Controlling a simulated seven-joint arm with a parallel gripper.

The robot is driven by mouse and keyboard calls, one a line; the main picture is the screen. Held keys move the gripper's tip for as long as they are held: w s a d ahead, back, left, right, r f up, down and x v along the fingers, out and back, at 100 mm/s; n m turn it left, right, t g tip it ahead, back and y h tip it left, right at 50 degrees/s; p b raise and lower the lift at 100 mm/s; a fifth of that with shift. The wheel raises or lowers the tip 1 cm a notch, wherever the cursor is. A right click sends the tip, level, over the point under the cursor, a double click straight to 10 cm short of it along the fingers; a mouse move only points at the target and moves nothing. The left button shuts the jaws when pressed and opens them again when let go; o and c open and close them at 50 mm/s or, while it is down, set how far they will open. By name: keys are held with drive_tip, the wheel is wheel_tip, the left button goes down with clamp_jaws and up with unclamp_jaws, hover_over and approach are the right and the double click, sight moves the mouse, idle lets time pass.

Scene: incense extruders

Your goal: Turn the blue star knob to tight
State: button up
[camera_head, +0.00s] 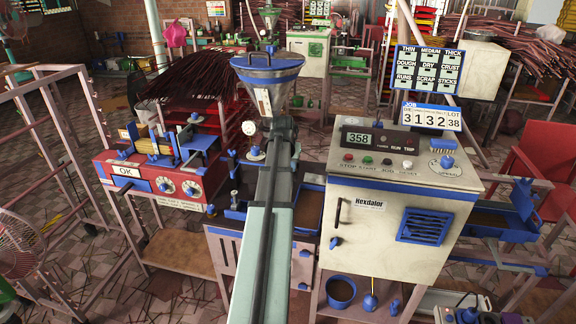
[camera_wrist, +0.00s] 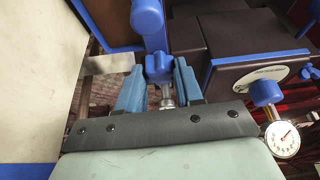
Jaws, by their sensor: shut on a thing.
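The blue star knob (camera_wrist: 160,68) shows in the wrist view, on a silver threaded stem below a rounded blue part. My gripper (camera_wrist: 159,73) has its two pale blue fingers on either side of the knob and is shut on it. The lower part of the stem runs down behind the dark edge of my gripper. No tight or loose marking can be read. In the head view my arm covers the middle of the machine, and the knob and fingertips cannot be made out there.
A white dial gauge (camera_wrist: 283,138) with a blue knob (camera_wrist: 267,92) stands close on the right in the wrist view. In the head view, a blue-rimmed hopper (camera_head: 267,67) rises behind my arm. The cream Hexdalor cabinet (camera_head: 372,225) is right, the red OK machine (camera_head: 110,168) left.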

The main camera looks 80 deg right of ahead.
drive_tip(key=shift+w+m+g, duration=0.1)
drive_tip(key=shift+m+g, duration=0.5)
drive_tip(key=shift+m, duration=1)
drive_tip(key=o, duration=1)
drive_tip(key=shift+o, duration=0.2)
drive_tip(key=v, duration=1.3)
drive_tip(key=shift+r, duration=0.45)
drive_tip(key=shift+w, duration=0.2)
